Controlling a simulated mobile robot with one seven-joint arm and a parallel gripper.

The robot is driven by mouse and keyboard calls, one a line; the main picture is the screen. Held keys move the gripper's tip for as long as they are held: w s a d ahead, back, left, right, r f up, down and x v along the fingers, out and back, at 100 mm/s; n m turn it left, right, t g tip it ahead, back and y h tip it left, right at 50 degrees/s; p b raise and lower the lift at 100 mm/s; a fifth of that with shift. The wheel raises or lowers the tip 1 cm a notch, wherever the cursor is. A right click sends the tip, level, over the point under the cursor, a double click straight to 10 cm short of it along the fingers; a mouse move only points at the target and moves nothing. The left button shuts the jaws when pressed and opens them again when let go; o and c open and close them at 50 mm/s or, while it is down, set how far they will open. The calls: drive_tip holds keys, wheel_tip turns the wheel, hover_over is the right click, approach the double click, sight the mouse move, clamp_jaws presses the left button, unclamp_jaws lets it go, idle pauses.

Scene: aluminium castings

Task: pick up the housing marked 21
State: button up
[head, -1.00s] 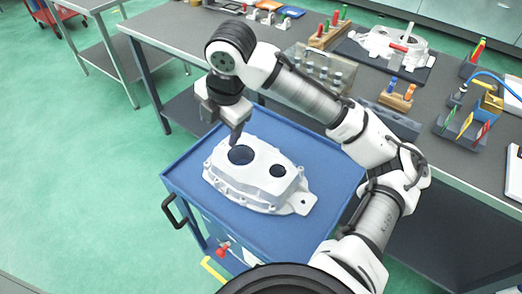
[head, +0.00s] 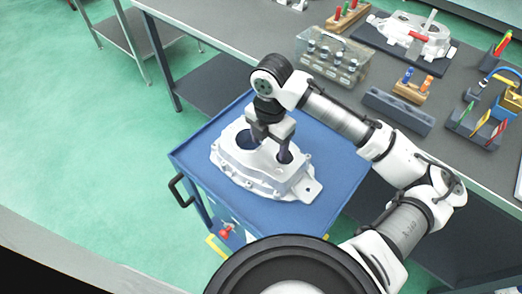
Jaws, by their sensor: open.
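A silver-white cast housing (head: 235,166) lies on the blue top of a cart (head: 335,165). It has two round bores and a lug at its lower right. No number 21 can be read on it in this view. My gripper (head: 268,149) points down over the housing, its two fingers apart near the wall between the bores. The gripper partly hides both bores. I cannot tell whether the fingers touch the metal. Another pale casting (head: 412,35) sits on a dark mat on the bench at the back right.
The grey bench (head: 240,30) runs behind the cart. It holds a clear case (head: 332,60), a grey block (head: 398,110), a wooden holder (head: 412,88) and a rack of coloured cards (head: 482,125). The green floor at left is clear.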

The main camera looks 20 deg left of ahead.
sight(270, 148)
drive_tip(key=shift+w+d+f, duration=0.1)
drive_tip(key=shift+w+f, duration=0.05)
drive_tip(key=shift+f, duration=1.5)
clamp_jaws()
drive_tip(key=shift+r+p, duration=0.15)
drive_tip(key=shift+p, duration=0.15)
